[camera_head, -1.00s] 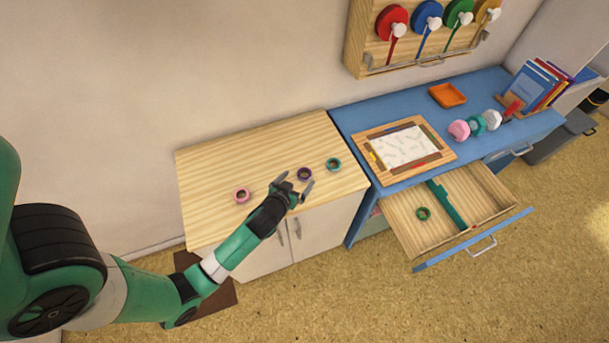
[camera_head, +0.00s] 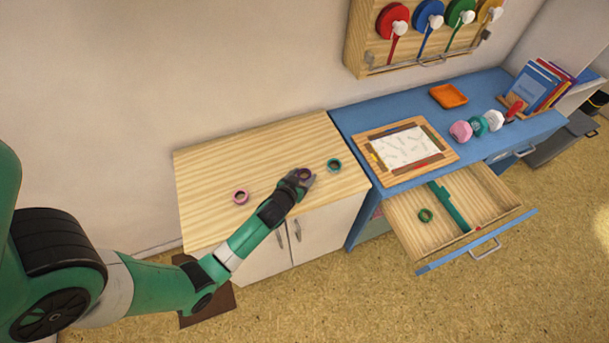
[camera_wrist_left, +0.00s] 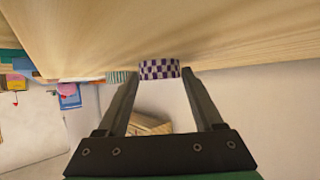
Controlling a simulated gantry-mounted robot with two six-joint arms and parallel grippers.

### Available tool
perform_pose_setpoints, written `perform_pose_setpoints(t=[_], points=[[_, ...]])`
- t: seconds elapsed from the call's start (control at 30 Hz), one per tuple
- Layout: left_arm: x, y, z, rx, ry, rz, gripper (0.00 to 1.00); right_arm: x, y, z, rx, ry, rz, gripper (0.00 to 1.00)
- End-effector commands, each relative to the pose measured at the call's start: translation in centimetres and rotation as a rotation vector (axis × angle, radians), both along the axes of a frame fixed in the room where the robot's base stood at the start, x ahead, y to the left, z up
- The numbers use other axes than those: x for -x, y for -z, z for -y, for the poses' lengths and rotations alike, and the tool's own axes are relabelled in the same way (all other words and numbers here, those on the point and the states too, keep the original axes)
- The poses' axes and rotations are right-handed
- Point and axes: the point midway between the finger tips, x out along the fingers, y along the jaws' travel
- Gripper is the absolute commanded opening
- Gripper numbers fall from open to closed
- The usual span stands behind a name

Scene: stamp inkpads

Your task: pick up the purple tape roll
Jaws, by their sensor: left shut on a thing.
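The purple tape roll (camera_head: 306,173) is on the light wood cabinet top, partly hidden by my left gripper (camera_head: 302,177). In the left wrist view the roll (camera_wrist_left: 159,69) shows a purple and white checked side between the two fingers (camera_wrist_left: 160,75). My left gripper is shut on the roll, which appears still at the wood surface. My right gripper is not in view.
A pink tape roll (camera_head: 240,197) and a teal tape roll (camera_head: 334,165) lie on the wood top (camera_head: 220,165) on either side. An open drawer (camera_head: 405,235) with a green roll (camera_head: 425,215) sticks out at the right. A framed board (camera_head: 372,134) lies on the blue desk.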

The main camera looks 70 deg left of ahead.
Motion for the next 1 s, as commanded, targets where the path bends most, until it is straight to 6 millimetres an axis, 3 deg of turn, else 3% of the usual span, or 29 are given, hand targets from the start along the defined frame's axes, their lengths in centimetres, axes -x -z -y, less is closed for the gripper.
perform_pose_setpoints(t=[0.37,0.6,0.83,1.0], points=[[0.0,-0.4,0.0,-0.001,0.0,0.001,0.16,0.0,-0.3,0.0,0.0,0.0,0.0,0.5],[0.0,-4.0,0.1,-0.001,0.0,0.001,0.16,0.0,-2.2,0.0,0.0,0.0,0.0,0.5],[2.9,-10.1,4.6,-0.001,0.006,0.002,0.16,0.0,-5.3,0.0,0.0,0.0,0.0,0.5],[5.8,-11.8,8.9,0.0,0.009,-0.003,0.16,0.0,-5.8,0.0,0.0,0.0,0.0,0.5]])
